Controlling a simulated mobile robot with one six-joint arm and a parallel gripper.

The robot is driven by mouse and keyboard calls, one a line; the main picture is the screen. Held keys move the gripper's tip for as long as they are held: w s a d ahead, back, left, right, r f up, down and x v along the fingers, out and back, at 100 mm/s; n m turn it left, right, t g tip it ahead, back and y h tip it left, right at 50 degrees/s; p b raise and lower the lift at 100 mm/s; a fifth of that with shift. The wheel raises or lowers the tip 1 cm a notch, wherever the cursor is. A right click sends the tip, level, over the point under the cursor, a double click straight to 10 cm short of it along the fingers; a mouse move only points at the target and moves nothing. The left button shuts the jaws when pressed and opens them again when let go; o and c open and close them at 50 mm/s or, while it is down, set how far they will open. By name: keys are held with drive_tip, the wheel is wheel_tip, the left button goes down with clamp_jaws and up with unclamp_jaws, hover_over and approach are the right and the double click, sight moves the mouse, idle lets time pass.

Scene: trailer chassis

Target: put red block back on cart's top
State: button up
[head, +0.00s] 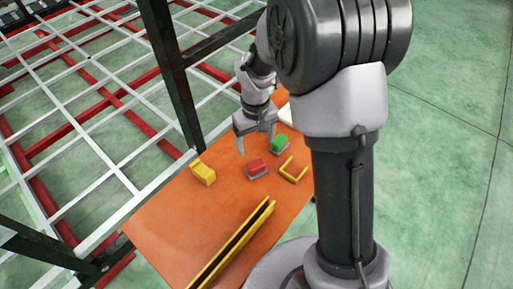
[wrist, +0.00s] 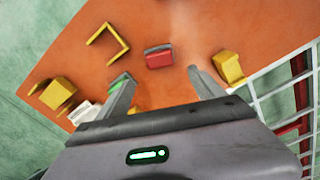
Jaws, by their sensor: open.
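The red block (head: 257,167) sits with a grey strip along its lower edge on an orange tabletop (head: 160,228), which looks like the cart's top. In the wrist view the red block (wrist: 158,58) lies just beyond the fingertips, roughly centred between them. My gripper (head: 256,139) is open and empty, pointing down above the orange top, a little behind the red block in the head view. Both fingers also show in the wrist view (wrist: 158,76), apart from the block. Nothing hides the red block.
A green block (head: 279,144) and a yellow bracket (head: 293,172) are right of the red block. A yellow block (head: 203,173) is to its left. A long yellow channel (head: 232,245) lies in front. A dark post and white grid frame (head: 95,145) border the left side.

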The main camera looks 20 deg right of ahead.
drive_tip(key=s+a+r+m+t, duration=0.1)
drive_tip(key=s+r+m, duration=0.1)
drive_tip(key=s+r, duration=0.35)
drive_tip(key=s+a+r+m+t, duration=0.1)
drive_tip(key=s+r+t, duration=0.1)
drive_tip(key=r, duration=0.7)
drive_tip(key=s+a+r+m+t+y, duration=0.1)
drive_tip(key=s+r, duration=0.1)
drive_tip(key=s, duration=0.4)
drive_tip(key=s+r+m+t+y, duration=0.1)
drive_tip(key=s+r+m, duration=0.1)
drive_tip(key=s, duration=0.4)
drive_tip(key=shift+s+a+r+m+t, duration=0.3)
drive_tip(key=shift+s+a+r+t, duration=0.1)
drive_tip(key=shift+r, duration=0.35)
